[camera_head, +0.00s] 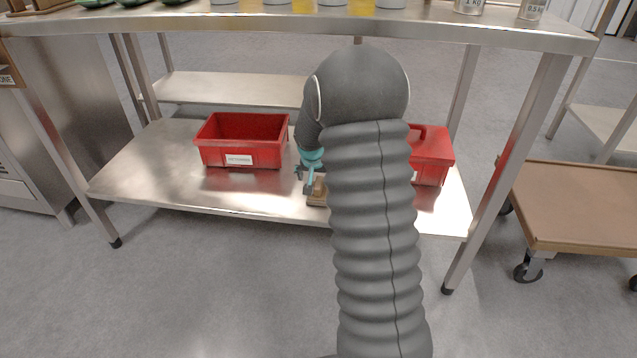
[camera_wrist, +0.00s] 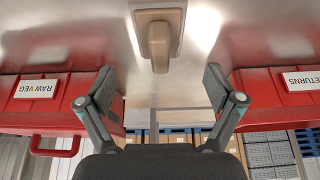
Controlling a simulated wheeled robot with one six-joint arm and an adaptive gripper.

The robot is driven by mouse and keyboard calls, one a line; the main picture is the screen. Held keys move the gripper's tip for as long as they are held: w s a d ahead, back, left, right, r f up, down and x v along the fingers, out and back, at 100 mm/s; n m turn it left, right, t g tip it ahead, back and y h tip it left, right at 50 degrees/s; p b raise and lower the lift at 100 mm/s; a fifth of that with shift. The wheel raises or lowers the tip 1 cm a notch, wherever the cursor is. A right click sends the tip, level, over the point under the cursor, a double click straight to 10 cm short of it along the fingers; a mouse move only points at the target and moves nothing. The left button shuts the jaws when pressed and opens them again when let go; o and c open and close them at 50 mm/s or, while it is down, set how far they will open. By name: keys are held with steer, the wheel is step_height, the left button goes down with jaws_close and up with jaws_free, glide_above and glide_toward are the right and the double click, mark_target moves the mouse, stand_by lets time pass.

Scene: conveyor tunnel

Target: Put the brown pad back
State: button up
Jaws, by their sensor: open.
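The brown pad (camera_head: 317,191) sits on the lower steel shelf, between two red containers and near the shelf's front edge. In the wrist view it is a tan block (camera_wrist: 159,42) with a raised rounded grip on a flat base, at top centre. My gripper (camera_wrist: 160,82) is open, with its two fingers spread wide. The pad's grip lies centred beyond the gap between the fingers, apart from both. In the head view my gripper (camera_head: 309,184) is beside the pad, partly hidden by my arm.
A red open bin (camera_head: 240,143), labelled RETURNS in the wrist view (camera_wrist: 297,78), stands left on the lower shelf (camera_head: 150,180). A red handled box (camera_head: 432,157), labelled RAW VEG (camera_wrist: 37,88), stands right, partly behind my arm. The table top (camera_head: 400,22) overhangs. A brown-topped cart (camera_head: 580,205) is at right.

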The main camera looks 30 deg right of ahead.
steer(key=s+a+r+n, duration=0.1)
steer(key=s+a+r, duration=0.4)
steer(key=s+r, duration=0.35)
steer(key=s+a+r+n, duration=0.2)
steer(key=s+a+r, duration=0.4)
steer(key=r, duration=0.4)
steer(key=s+a+r+n+y, duration=0.1)
steer(key=s+a+n, duration=0.1)
steer(key=s, duration=0.8)
steer(key=s+a+r+n+t+y, duration=0.1)
steer(key=s+a, duration=0.4)
steer(key=s, duration=0.6)
steer(key=shift+s+n+t+y, duration=0.3)
steer(key=shift+n, duration=0.1)
